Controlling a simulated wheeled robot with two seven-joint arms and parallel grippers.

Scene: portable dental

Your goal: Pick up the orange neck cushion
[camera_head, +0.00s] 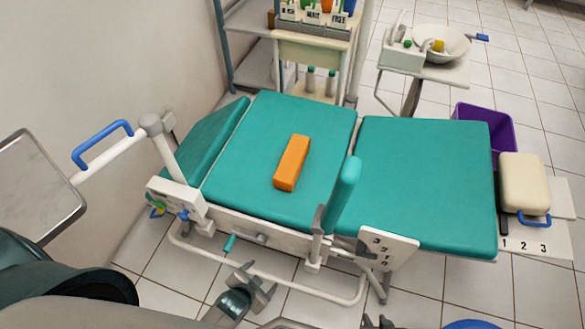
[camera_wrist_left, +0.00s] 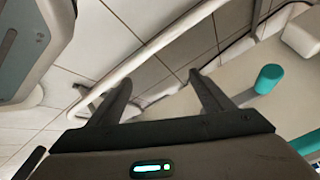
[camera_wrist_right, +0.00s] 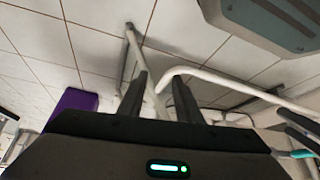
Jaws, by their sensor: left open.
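The orange neck cushion (camera_head: 291,163) is a long block. It lies on the teal middle section of the dental chair (camera_head: 240,180), slightly tilted in the picture. My left gripper (camera_head: 258,280) is open and empty in front of the chair, below the cushion in the head view and apart from it. Its spread fingers show in the left wrist view (camera_wrist_left: 160,88). My right gripper (camera_head: 378,321) is at the bottom edge of the head view. In the right wrist view (camera_wrist_right: 161,78) its fingers stand apart with nothing held. The cushion shows in neither wrist view.
A teal armrest (camera_head: 344,193) stands right of the cushion. A white frame rail (camera_head: 300,287) runs along the chair's near side. A blue-handled lamp arm (camera_head: 110,160) stands left. A purple bin (camera_head: 487,125) and a cream case (camera_head: 524,182) are at right. The chair top around the cushion is clear.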

